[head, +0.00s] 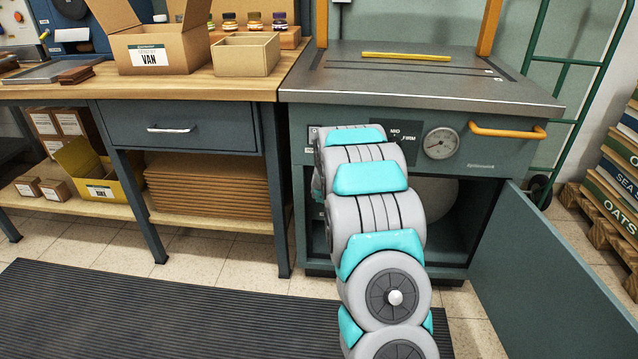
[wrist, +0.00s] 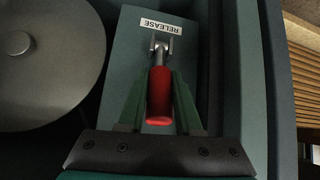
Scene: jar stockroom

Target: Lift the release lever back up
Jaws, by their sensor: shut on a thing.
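The release lever (wrist: 160,95) shows in the wrist view as a red grip on a grey metal stem, hinged to a small bracket. In the head view my arm reaches into the open lower cabinet of the teal machine (head: 470,122). My gripper and the lever are hidden there behind the arm.
The cabinet door (head: 545,265) stands open at the right. A grey round part (wrist: 50,52) is beside the lever in the wrist view. A workbench (head: 205,88) with boxes adjoins the machine at the left.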

